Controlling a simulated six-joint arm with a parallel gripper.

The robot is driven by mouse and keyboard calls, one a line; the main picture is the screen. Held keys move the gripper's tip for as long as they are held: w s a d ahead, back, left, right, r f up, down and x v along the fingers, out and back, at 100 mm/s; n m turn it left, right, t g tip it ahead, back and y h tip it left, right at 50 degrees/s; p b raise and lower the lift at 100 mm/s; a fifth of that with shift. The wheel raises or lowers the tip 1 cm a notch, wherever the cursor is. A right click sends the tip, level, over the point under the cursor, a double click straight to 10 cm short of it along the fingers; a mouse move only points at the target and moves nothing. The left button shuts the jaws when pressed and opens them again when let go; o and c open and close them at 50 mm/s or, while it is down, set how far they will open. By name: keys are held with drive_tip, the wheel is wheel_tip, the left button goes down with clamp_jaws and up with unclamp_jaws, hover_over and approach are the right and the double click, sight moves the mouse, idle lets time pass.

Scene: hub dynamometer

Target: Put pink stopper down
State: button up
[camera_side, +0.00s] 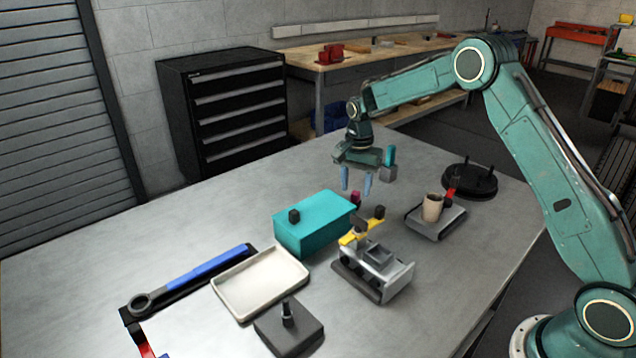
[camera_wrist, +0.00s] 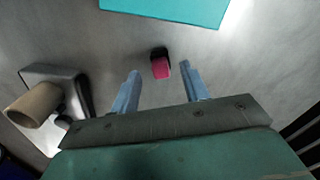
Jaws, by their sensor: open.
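The pink stopper (camera_wrist: 160,68) sits on the bare grey table in the wrist view, with a dark part at its far end. In the side view the pink stopper (camera_side: 356,197) shows just right of the teal box's corner. My gripper (camera_side: 356,185) is open, its two blue fingers pointing down above the stopper. In the wrist view my gripper (camera_wrist: 160,75) has its fingertips apart on either side of the stopper, with visible gaps and nothing held.
The teal box (camera_side: 310,228) with a black knob stands close by. A grey metal fixture (camera_side: 385,275) with a yellow clamp is in front. A beige cup (camera_side: 432,208) stands on a grey block at right. A white tray (camera_side: 245,304) and blue-handled wrench (camera_side: 205,270) lie left.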

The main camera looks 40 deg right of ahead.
sight(355, 200)
drive_tip(key=shift+f, duration=1.25)
clamp_jaws()
